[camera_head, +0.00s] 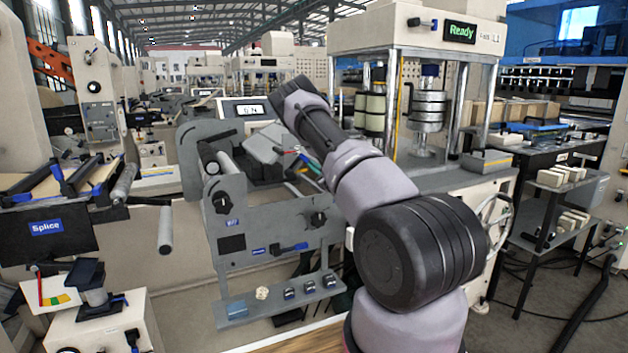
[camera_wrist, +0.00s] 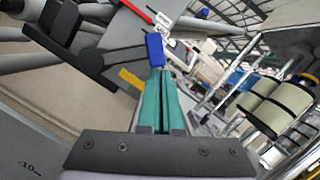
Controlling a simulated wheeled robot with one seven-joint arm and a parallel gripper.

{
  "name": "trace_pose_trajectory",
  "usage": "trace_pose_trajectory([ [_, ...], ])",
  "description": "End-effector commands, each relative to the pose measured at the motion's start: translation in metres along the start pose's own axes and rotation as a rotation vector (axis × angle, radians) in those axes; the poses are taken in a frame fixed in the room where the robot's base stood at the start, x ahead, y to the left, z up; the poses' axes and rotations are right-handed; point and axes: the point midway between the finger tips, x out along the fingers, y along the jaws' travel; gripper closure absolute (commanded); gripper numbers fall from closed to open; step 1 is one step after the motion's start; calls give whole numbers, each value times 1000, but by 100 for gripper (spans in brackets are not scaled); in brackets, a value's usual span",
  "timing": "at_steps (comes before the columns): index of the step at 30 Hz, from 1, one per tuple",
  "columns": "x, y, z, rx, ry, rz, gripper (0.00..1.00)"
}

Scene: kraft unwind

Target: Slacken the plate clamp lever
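In the wrist view, the two teal fingers of my gripper (camera_wrist: 163,72) lie side by side with almost no gap. Nothing shows held between them. A blue grip (camera_wrist: 154,48) on a dark bar (camera_wrist: 112,62) sits right at the fingertips; I cannot tell whether they touch it. It may be the plate clamp lever, but no label confirms this. A yellow mark (camera_wrist: 130,78) is below the bar. In the head view, my arm hides most of the gripper.
A red-handled part (camera_wrist: 137,11) is just beyond the blue grip. Grey rollers (camera_head: 165,230) stick out at left. A press with a "Ready" display (camera_head: 460,32) and steel posts stands close on the right. A small shelf (camera_head: 280,304) juts out low in front.

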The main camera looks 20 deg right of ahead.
Motion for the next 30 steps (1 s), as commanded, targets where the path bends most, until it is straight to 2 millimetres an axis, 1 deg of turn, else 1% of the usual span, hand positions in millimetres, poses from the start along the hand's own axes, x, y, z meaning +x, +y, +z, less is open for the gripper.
trace_pose_trajectory([
  [1,1,-1,5,0,-2,-1,100],
  [6,4,-1,16,1,-2,0,100],
  [12,6,-2,25,1,-1,-1,100],
  [19,8,0,31,2,-1,0,100],
  [30,8,0,32,1,-1,-1,100],
])
